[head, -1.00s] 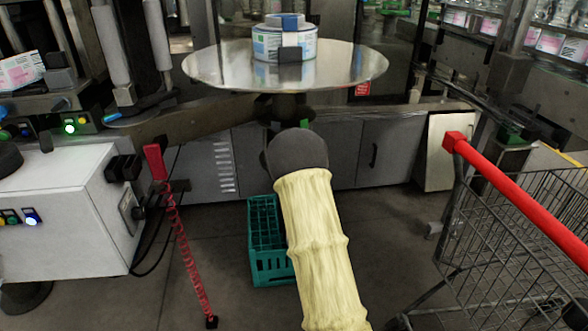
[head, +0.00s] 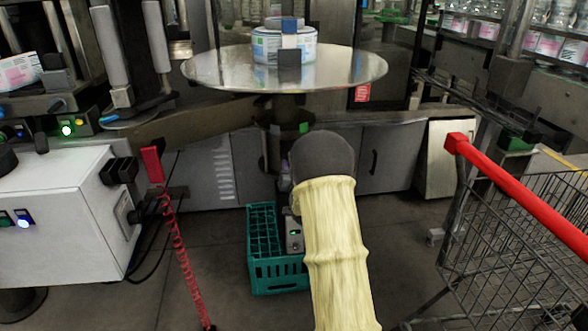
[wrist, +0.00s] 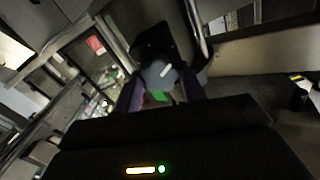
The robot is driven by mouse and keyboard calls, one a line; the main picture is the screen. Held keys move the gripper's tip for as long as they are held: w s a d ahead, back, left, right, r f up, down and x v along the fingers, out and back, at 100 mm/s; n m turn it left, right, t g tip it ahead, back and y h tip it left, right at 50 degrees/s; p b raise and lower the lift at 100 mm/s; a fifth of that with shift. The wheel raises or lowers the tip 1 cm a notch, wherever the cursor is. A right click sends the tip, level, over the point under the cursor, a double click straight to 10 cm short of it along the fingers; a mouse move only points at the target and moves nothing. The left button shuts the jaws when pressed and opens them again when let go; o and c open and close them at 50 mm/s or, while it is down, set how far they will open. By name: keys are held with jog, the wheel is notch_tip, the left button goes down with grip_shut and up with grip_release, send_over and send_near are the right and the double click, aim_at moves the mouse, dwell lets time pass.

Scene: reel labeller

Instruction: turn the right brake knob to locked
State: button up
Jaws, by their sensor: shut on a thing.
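A grey round brake knob (wrist: 158,74) with a white pointer mark shows in the wrist view, on a dark mount. My gripper (wrist: 160,88) is shut on this knob, with one dark finger on each side of it. A green patch (wrist: 159,96) shows just below the knob, between the fingers. In the head view, my arm hides the gripper and the knob. A green mark (head: 304,127) shows there on the dark post under the round metal plate (head: 215,75). I cannot tell whether the pointer is at locked.
A label reel (head: 270,48) lies on the metal plate. A teal crate (head: 278,272) stands on the floor left of my arm. A shopping cart with a red handle (head: 520,205) is at right. A red coiled cord (head: 180,245) hangs at left, beside a white cabinet (head: 60,225).

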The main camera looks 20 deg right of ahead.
jog(key=shift+f, duration=0.25)
jog(key=o, duration=0.9)
jog(key=shift+o, duration=0.4)
jog(key=shift+r, duration=0.1)
jog(key=shift+s+r, duration=0.1)
jog(key=shift+s, duration=0.1)
jog(key=v, duration=1.7)
